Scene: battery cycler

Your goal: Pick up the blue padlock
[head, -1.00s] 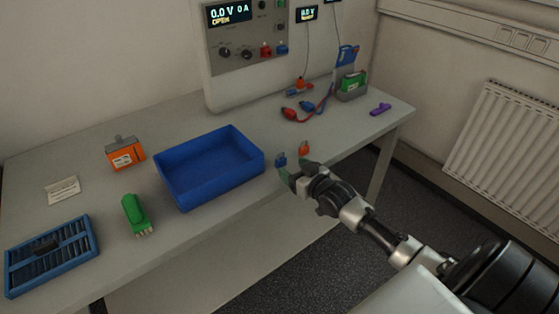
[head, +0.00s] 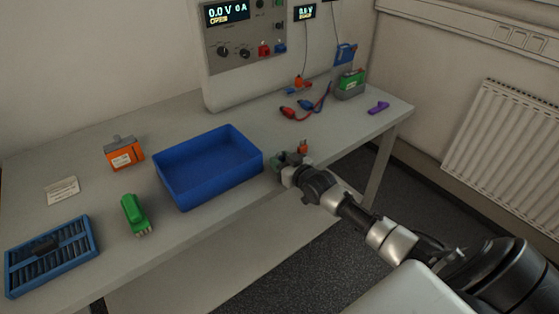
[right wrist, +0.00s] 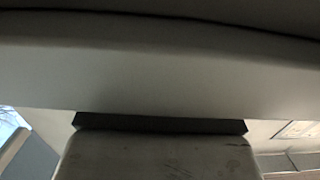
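My right gripper (head: 287,159) is at the front edge of the table, just right of the blue tray. It covers the spot where the blue padlock stood, and I cannot make out the padlock clearly now. Whether its fingers are open or shut on the padlock cannot be told. The right wrist view shows only pale and dark surfaces close up, with no padlock or fingertips to make out. My left gripper is not in view.
A red-orange padlock (head: 304,146) stands just behind my right gripper. The blue tray (head: 213,186) is to its left. Red and blue leads (head: 298,112) and a purple item (head: 378,107) lie farther back. A green connector (head: 135,215) and an orange box (head: 124,154) stand left of the tray.

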